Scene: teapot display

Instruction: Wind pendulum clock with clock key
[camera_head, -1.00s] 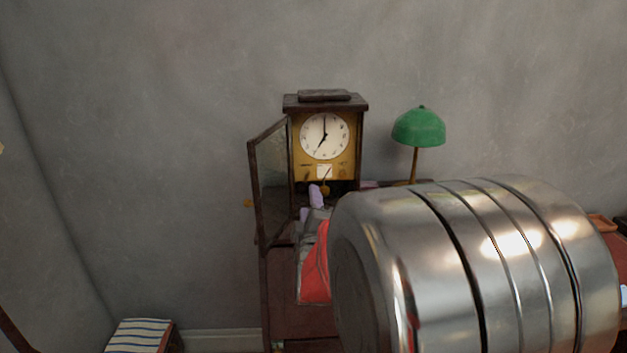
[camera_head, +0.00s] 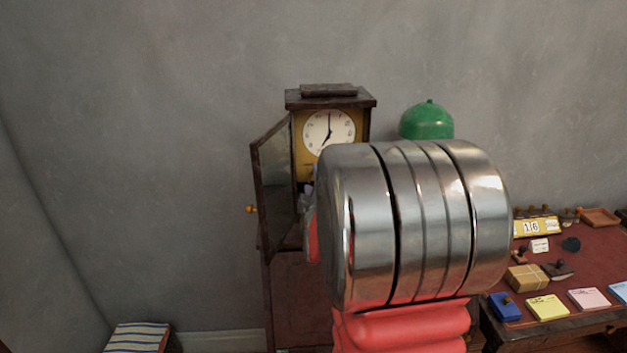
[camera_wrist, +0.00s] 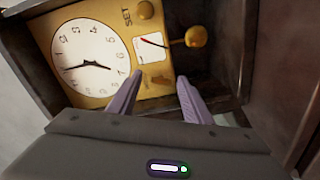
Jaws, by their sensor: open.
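The pendulum clock (camera_head: 329,97) stands against the wall, a dark wooden case with its glass door (camera_head: 274,185) swung open to the left. Its white dial (camera_wrist: 90,58) and gold plate fill the upper left of the wrist view, tilted. Beside the dial are a "SET" label, a gold knob (camera_wrist: 145,10), a white square with a red needle, and a gold ball (camera_wrist: 196,37) on a rod. My gripper (camera_wrist: 159,78) is open, its purple fingers pointing into the case below the white square. I cannot make out a clock key.
A red-topped desk (camera_head: 588,255) at right carries a date block (camera_head: 537,226), a parcel (camera_head: 526,278), notepads and stamps. A striped-top stool (camera_head: 138,337) stands at lower left. The case walls are close around my fingers.

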